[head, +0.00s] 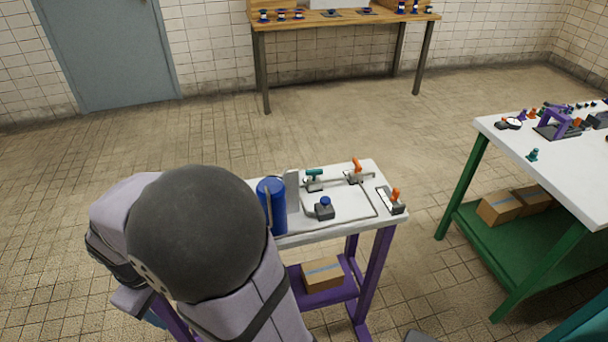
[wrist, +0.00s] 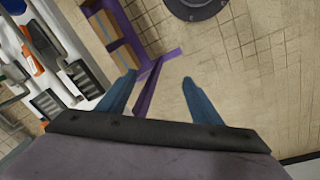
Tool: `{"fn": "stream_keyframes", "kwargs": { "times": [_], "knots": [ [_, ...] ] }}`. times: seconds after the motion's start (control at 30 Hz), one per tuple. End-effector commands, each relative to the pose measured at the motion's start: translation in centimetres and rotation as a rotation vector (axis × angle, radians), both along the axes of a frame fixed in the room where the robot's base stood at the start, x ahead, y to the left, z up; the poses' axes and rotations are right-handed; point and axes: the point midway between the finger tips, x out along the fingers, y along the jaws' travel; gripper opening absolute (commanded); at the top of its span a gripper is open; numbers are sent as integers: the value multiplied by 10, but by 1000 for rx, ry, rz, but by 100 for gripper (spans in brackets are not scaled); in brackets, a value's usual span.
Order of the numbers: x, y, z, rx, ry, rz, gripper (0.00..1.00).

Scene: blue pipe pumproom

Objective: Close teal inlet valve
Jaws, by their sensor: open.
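The teal inlet valve (head: 314,175) shows in the head view as a small teal handle on a grey pipe, at the back of the white-topped bench. It lies just right of an upright grey plate. Its exact handle angle is too small to tell. My gripper (wrist: 158,88) shows in the wrist view with two blue fingers wide apart and nothing between them. It points down toward the floor and purple bench frame, beside the bench top. In the head view my arm hides the gripper. I cannot pick out the teal valve with certainty in the wrist view.
A cardboard box (head: 322,274) sits on the lower shelf. Another white table (head: 570,170) stands right.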

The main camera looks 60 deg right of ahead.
Motion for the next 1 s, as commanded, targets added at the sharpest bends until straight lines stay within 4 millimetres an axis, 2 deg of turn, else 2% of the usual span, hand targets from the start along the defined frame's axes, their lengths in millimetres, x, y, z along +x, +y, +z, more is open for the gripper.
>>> {"fn": "stream_keyframes", "kwargs": {
  "times": [0.03, 0.17, 0.2, 0.27, 0.47, 0.8, 1.0],
  "knots": [
    [-17, 7, -10, 20, 6, -27, 59],
    [-55, 21, -24, 70, 26, -103, 59],
    [-65, 26, -24, 84, 28, -125, 59],
    [-75, 31, -12, 102, 24, -153, 59],
    [-65, 32, 19, 109, -13, -160, 59],
    [-37, 31, 88, 116, -103, -157, 59],
    [-20, 26, 118, 119, -150, -168, 59]
  ]
}}
